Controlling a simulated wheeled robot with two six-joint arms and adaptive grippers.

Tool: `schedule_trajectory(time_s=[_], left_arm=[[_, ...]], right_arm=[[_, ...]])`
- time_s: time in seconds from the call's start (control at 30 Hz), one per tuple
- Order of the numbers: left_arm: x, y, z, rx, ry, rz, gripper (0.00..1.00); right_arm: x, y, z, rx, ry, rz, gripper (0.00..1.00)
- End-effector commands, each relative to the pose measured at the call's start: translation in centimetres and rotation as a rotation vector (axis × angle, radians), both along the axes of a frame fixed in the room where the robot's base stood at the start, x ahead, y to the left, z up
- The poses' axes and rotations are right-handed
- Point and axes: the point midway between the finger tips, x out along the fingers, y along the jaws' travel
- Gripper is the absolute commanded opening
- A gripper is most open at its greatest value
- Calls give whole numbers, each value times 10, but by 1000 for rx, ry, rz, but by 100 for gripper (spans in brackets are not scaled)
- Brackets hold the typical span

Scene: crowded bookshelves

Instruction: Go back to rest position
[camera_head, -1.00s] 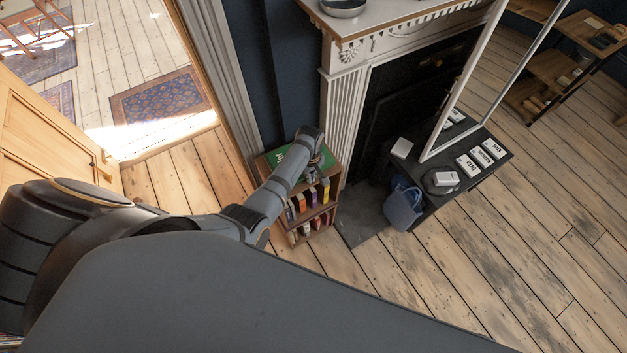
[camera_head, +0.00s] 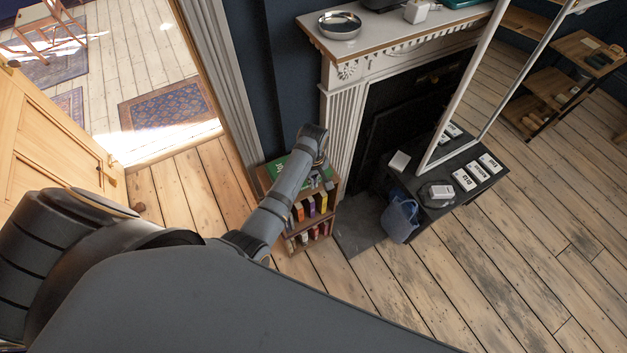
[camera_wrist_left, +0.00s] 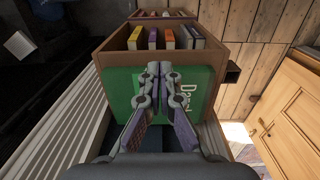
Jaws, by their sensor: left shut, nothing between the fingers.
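My left arm (camera_head: 282,195) reaches from the left toward a small wooden bookshelf (camera_head: 275,174) beside the fireplace. My left gripper (camera_head: 318,180) is over the shelf top in the head view, small and partly hidden by my wrist. In the left wrist view, my left gripper (camera_wrist_left: 160,70) has its fingertips together with nothing between them. Below and behind the fingers is a green book (camera_wrist_left: 200,82) with white lettering, lying on the shelf top. Whether the fingers touch the book, I cannot tell. My right gripper is not in view.
Several upright books (camera_head: 311,207) fill the shelf's compartments. A white fireplace (camera_head: 344,125) stands right of it. A dark low table (camera_head: 437,208) with white boxes and a blue bag (camera_head: 401,217) stand further right. A wooden door (camera_head: 50,150) is at the left.

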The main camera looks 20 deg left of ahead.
Motion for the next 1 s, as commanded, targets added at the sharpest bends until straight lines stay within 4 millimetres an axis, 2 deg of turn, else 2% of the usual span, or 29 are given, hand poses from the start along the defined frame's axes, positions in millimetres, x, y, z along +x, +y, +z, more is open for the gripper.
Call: schedule_trajectory(time_s=[0.4, 0.47, 0.57, 0.67, 0.7, 0.77, 0.8, 0.87, 0.9, 1.0], left_arm=[[-1, 0, 2, -1, 1, -2, 0], [-5, 1, -7, 2, 4, -18, 0], [-24, 6, -51, 7, 4, -101, 0], [-65, 18, -120, 18, -3, -249, 0], [-88, 24, -149, 23, -8, -317, 0], [-125, 33, -188, 31, -15, -416, 0], [-153, 39, -211, 37, -20, -480, 0], [-196, 50, -241, 47, -27, -575, 0], [-225, 57, -257, 55, -32, -635, 0], [-291, 72, -284, 75, -42, -765, 0]], right_arm=[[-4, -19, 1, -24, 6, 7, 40], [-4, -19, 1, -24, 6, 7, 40], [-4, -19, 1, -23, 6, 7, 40], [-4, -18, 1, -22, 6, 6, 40], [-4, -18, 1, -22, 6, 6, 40], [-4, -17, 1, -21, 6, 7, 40], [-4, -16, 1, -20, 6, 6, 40], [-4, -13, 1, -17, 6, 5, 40], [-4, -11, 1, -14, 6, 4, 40], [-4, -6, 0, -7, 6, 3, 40]])
